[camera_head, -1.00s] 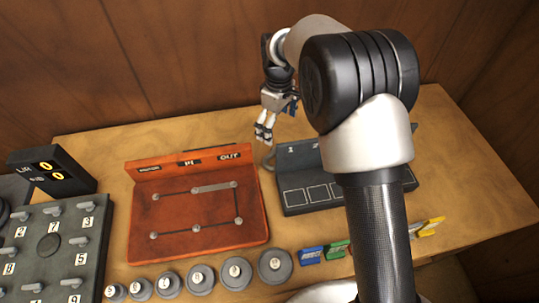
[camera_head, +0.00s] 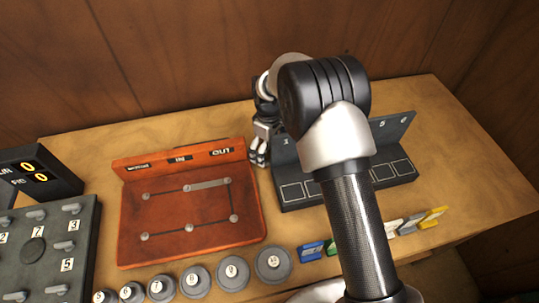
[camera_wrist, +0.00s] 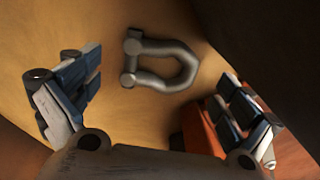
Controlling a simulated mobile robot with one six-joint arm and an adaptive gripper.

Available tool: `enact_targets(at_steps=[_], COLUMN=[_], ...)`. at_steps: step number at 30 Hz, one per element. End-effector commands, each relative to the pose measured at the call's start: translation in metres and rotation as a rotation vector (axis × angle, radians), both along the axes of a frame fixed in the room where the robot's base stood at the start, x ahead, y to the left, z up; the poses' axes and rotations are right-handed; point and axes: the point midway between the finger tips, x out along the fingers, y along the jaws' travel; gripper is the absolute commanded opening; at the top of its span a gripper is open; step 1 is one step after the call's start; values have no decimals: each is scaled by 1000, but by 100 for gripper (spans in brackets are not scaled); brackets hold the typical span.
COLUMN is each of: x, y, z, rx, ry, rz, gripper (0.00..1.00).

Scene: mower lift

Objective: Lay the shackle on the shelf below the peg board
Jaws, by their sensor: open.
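The grey metal shackle lies on the wooden tabletop in the wrist view (camera_wrist: 168,47), its pin end to the left and its bow to the right. My gripper (camera_wrist: 160,100) is open and empty, with one finger on each side of the picture and the shackle showing between and beyond them. In the head view my gripper (camera_head: 259,158) points down at the table between the orange board and the dark panel, and it hides the shackle. An orange board (camera_head: 190,215) with small pegs joined by lines stands left of it. I cannot tell which surface is the shelf.
The dark panel (camera_head: 285,165) with outlined squares stands close on the gripper's right. A grey board (camera_head: 50,242) with numbered handles is at far left, beside a display box (camera_head: 62,170). Several round weights (camera_head: 274,262) and coloured blocks (camera_head: 311,251) line the front.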

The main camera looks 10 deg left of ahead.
Motion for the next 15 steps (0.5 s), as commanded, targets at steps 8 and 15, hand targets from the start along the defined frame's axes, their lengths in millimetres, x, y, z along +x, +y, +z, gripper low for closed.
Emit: enact_targets(at_steps=[8,15], x=[0,0], y=[0,-1], z=[-14,-14], rx=[0,0], ry=[0,0], rz=[0,0], gripper=[98,86])
